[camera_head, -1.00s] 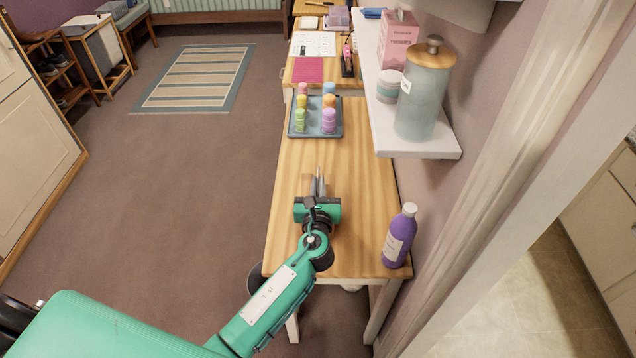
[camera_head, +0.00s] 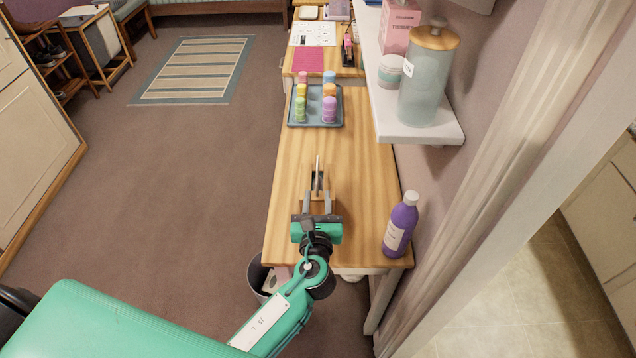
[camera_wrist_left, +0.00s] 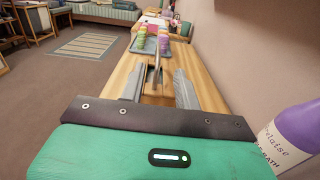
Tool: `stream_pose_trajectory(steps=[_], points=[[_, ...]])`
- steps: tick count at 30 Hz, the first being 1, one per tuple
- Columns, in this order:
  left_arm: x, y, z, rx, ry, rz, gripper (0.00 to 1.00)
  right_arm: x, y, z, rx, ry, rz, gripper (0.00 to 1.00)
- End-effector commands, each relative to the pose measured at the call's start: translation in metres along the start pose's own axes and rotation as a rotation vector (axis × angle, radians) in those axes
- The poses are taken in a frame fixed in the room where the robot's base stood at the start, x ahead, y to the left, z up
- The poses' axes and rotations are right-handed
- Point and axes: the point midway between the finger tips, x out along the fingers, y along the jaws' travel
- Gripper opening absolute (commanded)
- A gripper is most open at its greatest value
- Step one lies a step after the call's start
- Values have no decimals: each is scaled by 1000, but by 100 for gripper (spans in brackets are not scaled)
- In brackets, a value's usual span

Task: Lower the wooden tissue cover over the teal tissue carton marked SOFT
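My left gripper (camera_head: 317,192) is over the near part of the wooden table, its two fingers spread apart. Both fingers also show in the wrist view (camera_wrist_left: 158,84). Between and just beyond them is a thin, pale upright piece (camera_head: 318,168) with a small dark brown patch at its base; the fingers do not appear to touch it. I cannot tell what it is. I cannot make out the wooden tissue cover for certain. No teal carton marked SOFT is visible. My right gripper is out of view.
A purple bottle (camera_head: 401,225) stands at the table's right edge. A tray (camera_head: 338,92) of colored stacked pieces lies farther back. A white shelf (camera_head: 440,135) overhangs on the right, with a canister (camera_head: 424,90), a jar (camera_head: 390,71) and a pink TISSUES carton (camera_head: 400,28).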

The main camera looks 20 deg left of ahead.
Motion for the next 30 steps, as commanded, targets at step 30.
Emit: stream_pose_trajectory(steps=[30], points=[[-52,0,1,-1,-1,-1,32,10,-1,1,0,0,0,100]])
